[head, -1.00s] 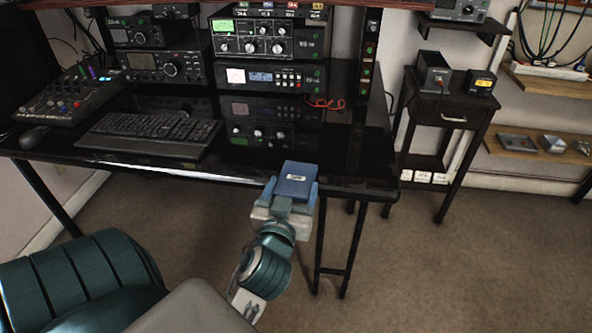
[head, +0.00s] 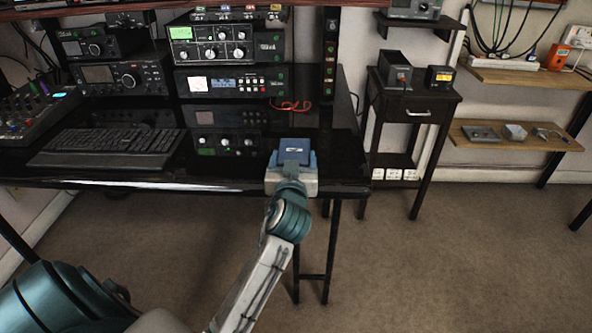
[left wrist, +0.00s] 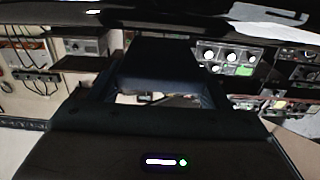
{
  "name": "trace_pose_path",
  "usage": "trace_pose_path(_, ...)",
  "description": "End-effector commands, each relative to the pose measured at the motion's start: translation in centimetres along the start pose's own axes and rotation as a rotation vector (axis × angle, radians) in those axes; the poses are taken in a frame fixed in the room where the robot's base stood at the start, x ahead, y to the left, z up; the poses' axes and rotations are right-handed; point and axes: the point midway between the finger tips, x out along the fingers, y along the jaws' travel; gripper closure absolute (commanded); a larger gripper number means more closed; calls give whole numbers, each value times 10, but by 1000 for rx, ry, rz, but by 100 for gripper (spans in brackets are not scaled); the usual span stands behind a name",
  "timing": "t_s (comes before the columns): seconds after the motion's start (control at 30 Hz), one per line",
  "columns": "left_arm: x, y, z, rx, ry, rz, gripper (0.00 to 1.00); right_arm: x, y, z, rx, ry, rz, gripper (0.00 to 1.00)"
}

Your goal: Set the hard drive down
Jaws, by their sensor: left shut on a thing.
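The hard drive (head: 293,147) is a small dark blue box with a pale label. My left gripper (head: 293,161) is shut on it, with a finger at each side. In the head view the gripper and drive are at the front right part of the black desk (head: 345,165), over or just above its glossy top. I cannot tell whether the drive touches the desk. In the left wrist view the drive (left wrist: 160,62) is a dark block between the fingers. My right gripper is not in view.
A keyboard (head: 107,146) lies on the desk to the left. Stacked radio units, with a lit one (head: 232,82), stand behind. The desk top right of the gripper is clear. A small side table (head: 412,108) stands to the right.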

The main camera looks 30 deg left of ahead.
Motion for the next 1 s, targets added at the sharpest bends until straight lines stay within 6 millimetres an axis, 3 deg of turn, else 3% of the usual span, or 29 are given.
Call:
trace_pose_path(0.17,8,4,5,-1,0,0,57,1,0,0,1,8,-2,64)
trace_pose_path(0.4,7,4,36,1,-1,1,57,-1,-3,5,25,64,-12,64)
trace_pose_path(0.8,7,4,37,0,1,1,57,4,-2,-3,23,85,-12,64)
trace_pose_path(0.83,7,4,37,0,0,1,25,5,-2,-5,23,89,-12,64)
trace_pose_path(0.93,7,4,37,0,0,1,8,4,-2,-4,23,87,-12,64)
trace_pose_path(1.0,7,4,37,0,0,1,8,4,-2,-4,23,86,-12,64)
